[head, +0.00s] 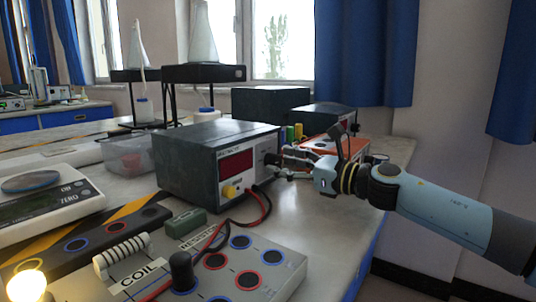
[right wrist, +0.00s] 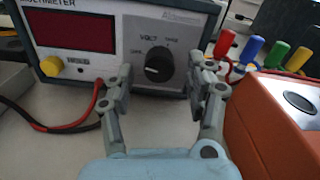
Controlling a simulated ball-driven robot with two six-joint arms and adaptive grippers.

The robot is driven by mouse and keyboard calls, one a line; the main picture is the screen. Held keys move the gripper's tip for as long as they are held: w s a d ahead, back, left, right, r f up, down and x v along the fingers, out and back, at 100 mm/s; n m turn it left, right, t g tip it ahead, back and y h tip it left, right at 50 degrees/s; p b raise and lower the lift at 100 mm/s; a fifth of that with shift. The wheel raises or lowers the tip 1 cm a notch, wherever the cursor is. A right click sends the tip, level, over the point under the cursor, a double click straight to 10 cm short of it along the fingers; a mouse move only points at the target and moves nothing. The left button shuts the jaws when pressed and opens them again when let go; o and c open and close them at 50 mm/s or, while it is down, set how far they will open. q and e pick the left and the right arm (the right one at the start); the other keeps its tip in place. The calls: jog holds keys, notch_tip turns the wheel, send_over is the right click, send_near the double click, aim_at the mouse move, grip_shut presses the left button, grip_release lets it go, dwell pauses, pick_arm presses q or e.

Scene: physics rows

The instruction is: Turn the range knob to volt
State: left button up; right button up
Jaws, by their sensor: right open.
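The multimeter (head: 172,165) is a dark box with a pale front panel, a red display and the range knob. The range knob (right wrist: 160,67) is round and black. A pale mark on it points left, and "VOLT" is printed above it to the upper left. In the head view the knob (head: 272,159) is partly hidden by my gripper. My right gripper (head: 285,162) is open in front of the panel. In the right wrist view its fingers (right wrist: 165,72) stand apart on both sides of the knob, with gaps; contact is not visible. My left gripper is not in view.
A coil and resistor board (head: 235,260) lies in front.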

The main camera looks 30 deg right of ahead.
jog(key=shift+w+a, duration=0.1)
jog(key=shift+w, duration=0.1)
jog(key=shift+s, duration=0.15)
jog(key=shift+c, duration=0.5)
grip_shut()
jog(key=shift+r+m, duration=0.1)
jog(key=shift+m, duration=0.3)
jog(key=m+p, duration=0.3)
jog(key=m, duration=0.1)
jog(key=shift+r+m, duration=0.1)
jog(key=shift+m, duration=0.2)
jog(key=m+p, duration=0.2)
jog(key=m, duration=0.2)
jog(key=shift+m+p, duration=0.3)
jog(key=shift+p, duration=0.05)
